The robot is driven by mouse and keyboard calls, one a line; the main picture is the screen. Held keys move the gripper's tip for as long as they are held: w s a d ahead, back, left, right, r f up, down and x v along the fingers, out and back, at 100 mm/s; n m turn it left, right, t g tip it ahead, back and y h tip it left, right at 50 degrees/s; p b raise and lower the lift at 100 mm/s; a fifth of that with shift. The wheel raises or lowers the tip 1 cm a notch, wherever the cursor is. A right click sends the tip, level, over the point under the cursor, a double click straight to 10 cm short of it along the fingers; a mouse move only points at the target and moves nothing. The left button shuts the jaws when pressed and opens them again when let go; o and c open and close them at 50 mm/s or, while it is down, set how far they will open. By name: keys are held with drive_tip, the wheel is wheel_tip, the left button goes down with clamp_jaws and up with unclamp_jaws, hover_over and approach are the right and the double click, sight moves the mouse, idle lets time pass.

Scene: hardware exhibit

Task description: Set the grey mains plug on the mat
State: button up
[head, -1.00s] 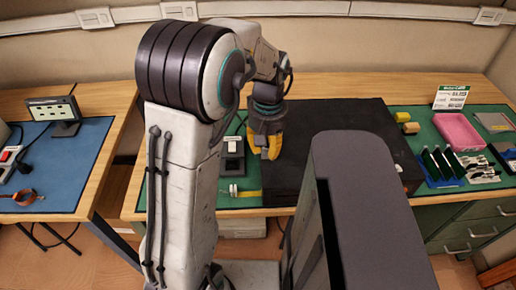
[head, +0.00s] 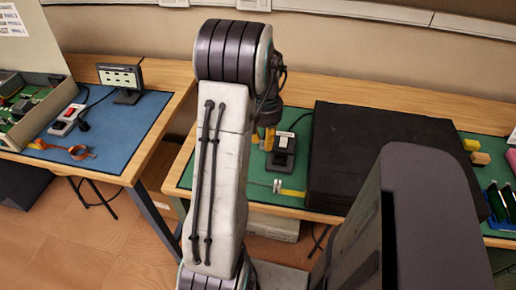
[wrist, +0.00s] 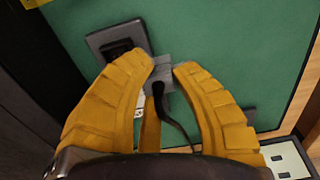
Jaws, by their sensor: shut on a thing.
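My gripper (head: 264,138) is over the left part of the green mat (head: 206,160) in the head view, beside a dark stand-like device. In the wrist view, the yellow fingers of my gripper (wrist: 167,73) are closed around a small grey plug (wrist: 161,66). A black cable hangs from the plug between the fingers. The plug is over the green mat (wrist: 225,45), close to the dark device (wrist: 112,38); I cannot tell whether it touches either. The plug cannot be made out in the head view.
A large black block (head: 350,150) stands right of my gripper. The dark device (head: 283,150) and a small white reel (head: 277,186) lie on the green mat.

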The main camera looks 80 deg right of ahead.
sight(258, 157)
drive_tip(key=shift+w+d+f, duration=0.15)
drive_tip(key=shift+w+f, duration=0.2)
drive_tip(key=shift+w, duration=0.2)
drive_tip(key=shift+w+d+f, duration=0.15)
drive_tip(key=shift+w+f, duration=0.2)
drive_tip(key=shift+w, duration=0.15)
drive_tip(key=shift+f, duration=2)
drive_tip(key=shift+f, duration=0.1)
drive_tip(key=o, duration=0.8)
wheel_tip(258, 157, up, 12)
drive_tip(key=p, duration=0.1)
